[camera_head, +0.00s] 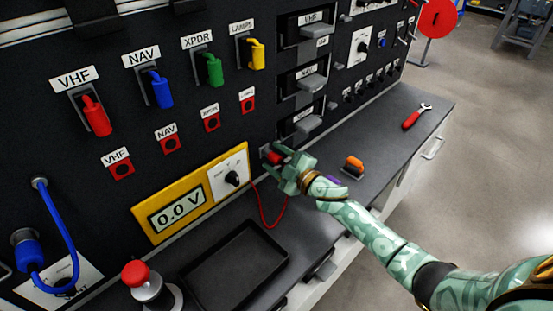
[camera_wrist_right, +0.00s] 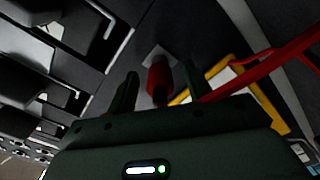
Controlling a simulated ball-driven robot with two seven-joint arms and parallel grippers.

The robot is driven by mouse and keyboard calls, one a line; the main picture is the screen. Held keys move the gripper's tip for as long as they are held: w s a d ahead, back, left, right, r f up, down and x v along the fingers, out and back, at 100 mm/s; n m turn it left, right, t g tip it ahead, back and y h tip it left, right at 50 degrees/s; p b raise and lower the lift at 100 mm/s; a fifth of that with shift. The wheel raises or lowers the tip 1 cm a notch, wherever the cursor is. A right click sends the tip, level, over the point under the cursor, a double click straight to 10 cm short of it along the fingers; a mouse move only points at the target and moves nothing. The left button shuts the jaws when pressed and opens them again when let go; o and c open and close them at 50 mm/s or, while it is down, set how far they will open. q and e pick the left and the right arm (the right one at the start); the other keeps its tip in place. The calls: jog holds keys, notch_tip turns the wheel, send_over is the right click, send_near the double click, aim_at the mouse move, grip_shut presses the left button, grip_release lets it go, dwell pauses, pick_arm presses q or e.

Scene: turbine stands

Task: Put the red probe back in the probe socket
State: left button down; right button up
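The red probe (camera_head: 274,157) is at the small grey probe socket (camera_head: 265,151) on the black panel, right of the yellow meter. In the right wrist view the probe (camera_wrist_right: 160,82) points at the socket's grey plate (camera_wrist_right: 153,52) and seems to be in it; its depth cannot be told. My right gripper (camera_head: 281,165) is at the probe. In the wrist view its two fingers (camera_wrist_right: 160,92) stand on either side of the probe, with dark gaps between. The probe's red cable (camera_head: 270,219) hangs in a loop from the meter. My left gripper is not in view.
The yellow meter (camera_head: 153,230) reads 0.0 V. Below it are a black tray (camera_head: 235,268) and a red push button (camera_head: 135,272). An orange-topped item (camera_head: 354,164) and a red-handled wrench (camera_head: 413,118) lie on the bench to the right. Coloured switches line the panel above.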

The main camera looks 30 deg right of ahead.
aim_at(280, 162)
jog(key=shift+s+d, duration=0.1)
jog(key=shift+s+f, duration=0.1)
jog(key=shift+p+v, duration=0.55)
jog(key=shift+v, duration=0.6)
jog(key=shift+p+v, duration=0.7)
jog(key=shift+v, duration=1.6)
